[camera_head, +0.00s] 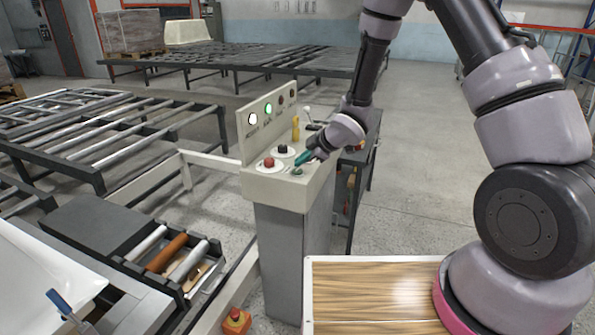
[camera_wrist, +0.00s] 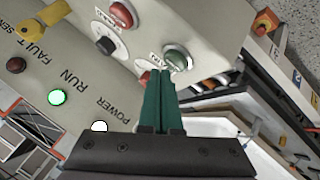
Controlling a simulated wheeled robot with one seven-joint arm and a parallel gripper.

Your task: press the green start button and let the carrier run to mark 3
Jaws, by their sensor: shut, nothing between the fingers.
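The green start button (camera_head: 297,171) sits on the sloped top of the control console, and shows in the wrist view (camera_wrist: 177,57). My gripper (camera_head: 293,164) has its teal fingers shut and empty, with the tips right by the green button; in the wrist view (camera_wrist: 161,73) the tips lie just beside its edge. I cannot tell whether they touch it. The RUN lamp (camera_wrist: 57,97) glows green and the POWER lamp (camera_wrist: 99,126) glows white. The FAULT lamp (camera_wrist: 16,65) is dark red. I cannot make out the carrier or mark 3 for certain.
A red button (camera_head: 268,162) and a black knob (camera_head: 283,150) sit close to the green one. A yellow lever (camera_head: 295,128) stands behind. A white shell (camera_head: 45,275) lies at left beside rollers (camera_head: 165,253). An emergency stop (camera_head: 236,318) is low in front.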

